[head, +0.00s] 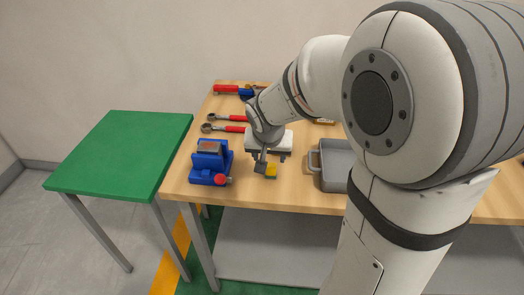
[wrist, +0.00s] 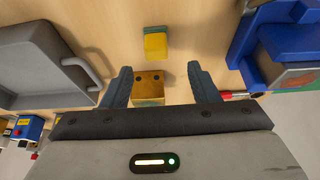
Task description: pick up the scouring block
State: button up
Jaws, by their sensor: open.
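The scouring block looks to be the small yellow block with a greenish edge (wrist: 155,43) in the wrist view. It lies on the table just beyond my fingertips. In the head view it (head: 271,171) shows near the table's front edge, just in front of my gripper (head: 270,161). My gripper is open in the wrist view (wrist: 159,72), with nothing clasped. A tan block with two dark holes (wrist: 149,85) shows between the fingers, partly hidden by the gripper body. I cannot tell how far my fingers are above the table.
A blue vise (head: 210,162) stands left of my gripper, and a grey tray (head: 334,165) stands to the right. Two red-handled ratchets (head: 232,118) lie behind the vise. A green table (head: 120,150) stands at far left. My arm hides much of the table's right.

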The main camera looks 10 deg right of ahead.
aim_at(271, 165)
jog(key=x, duration=0.7)
jog(key=shift+d+f, duration=0.25)
jog(key=shift+f, duration=0.05)
jog(key=shift+s, duration=0.1)
jog(key=shift+c, duration=0.4)
jog(key=c, duration=1)
jog(key=shift+o, duration=0.2)
jog(key=shift+r, duration=0.1)
notch_tip(271, 165, up, 10)
jog(key=shift+p, duration=0.4)
jog(key=o, duration=0.4)
jog(key=c, duration=0.3)
jog(key=shift+c, duration=0.2)
